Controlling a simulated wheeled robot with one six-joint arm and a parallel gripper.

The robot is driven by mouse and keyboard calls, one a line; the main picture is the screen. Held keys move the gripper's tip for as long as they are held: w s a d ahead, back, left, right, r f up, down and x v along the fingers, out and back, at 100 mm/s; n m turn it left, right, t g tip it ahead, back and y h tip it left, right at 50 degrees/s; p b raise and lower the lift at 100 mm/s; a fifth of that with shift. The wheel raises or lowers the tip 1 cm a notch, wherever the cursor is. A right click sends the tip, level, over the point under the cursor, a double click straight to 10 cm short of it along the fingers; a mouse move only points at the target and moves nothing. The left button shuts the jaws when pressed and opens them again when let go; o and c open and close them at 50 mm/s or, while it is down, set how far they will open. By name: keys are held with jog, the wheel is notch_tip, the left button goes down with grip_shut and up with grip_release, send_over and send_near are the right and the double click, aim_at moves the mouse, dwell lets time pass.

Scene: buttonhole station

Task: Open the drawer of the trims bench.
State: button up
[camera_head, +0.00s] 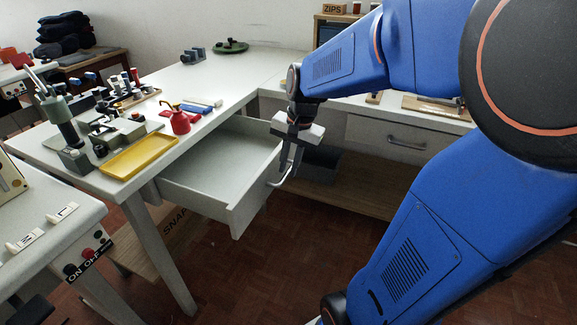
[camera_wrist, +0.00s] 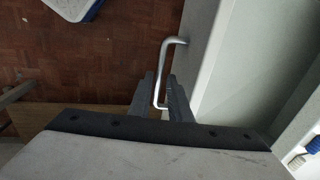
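The white drawer (camera_head: 205,190) of the trims bench (camera_head: 235,75) is pulled well out, and the part of its inside that shows looks empty. Its metal bar handle (camera_head: 279,181) is on the front panel, which also shows in the wrist view (camera_wrist: 207,70). My gripper (camera_head: 288,172) is at the handle, pointing down. In the wrist view, the handle (camera_wrist: 161,72) passes between the two fingers (camera_wrist: 160,88), which stand apart with a gap showing beside the bar. The gripper looks open around the handle, not clamped on it.
A second drawer (camera_head: 375,133) to the right is shut. A yellow tray (camera_head: 138,156) and a red oil can (camera_head: 179,121) stand on the benchtop near the open drawer. A low wooden shelf (camera_head: 350,185) carries a dark bin (camera_head: 321,163). Red floor is clear in front.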

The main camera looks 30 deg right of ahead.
notch_tip(320, 180, up, 17)
jog(key=s+d, duration=0.2)
jog(key=shift+s, duration=0.35)
dwell(0.3)
dwell(0.4)
jog(key=s+a+f+n+t, duration=0.1)
jog(key=s+a+f+n, duration=0.2)
jog(key=s+f+n, duration=0.2)
jog(key=s+a+f+n+t+h, duration=0.1)
jog(key=s+a+f+n, duration=0.3)
jog(key=s+f, duration=0.5)
jog(key=shift+s+a+n+t, duration=0.15)
jog(key=shift+s+n+t, duration=0.15)
jog(key=shift+n+t, duration=0.35)
